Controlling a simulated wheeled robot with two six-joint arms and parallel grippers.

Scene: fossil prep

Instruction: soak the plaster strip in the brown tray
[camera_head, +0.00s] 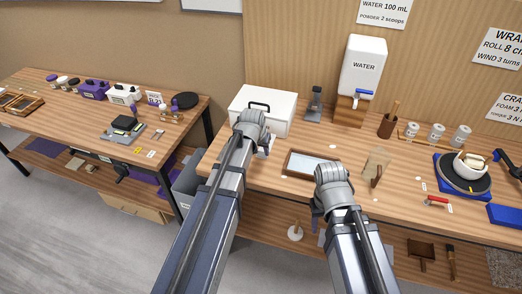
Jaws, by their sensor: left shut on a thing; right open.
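The brown tray (289,165) lies on the right-hand bench, a shallow wooden-coloured frame with a pale grey inside. My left gripper (265,146) is in front of the white box, up and left of the tray. It is shut on a small pale thing, which looks like the plaster strip (269,141); the wrist hides most of it. My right gripper (315,208) is open near the bench's front edge, below and right of the tray. Its fingers are partly hidden by its wrist.
A white box (283,106) with a black handle stands behind my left gripper. A white water dispenser (363,68) with a blue tap stands at the back. A brown cup (386,127), several jars and a turntable with a white bowl (472,167) are to the right. A second bench (60,88) is left.

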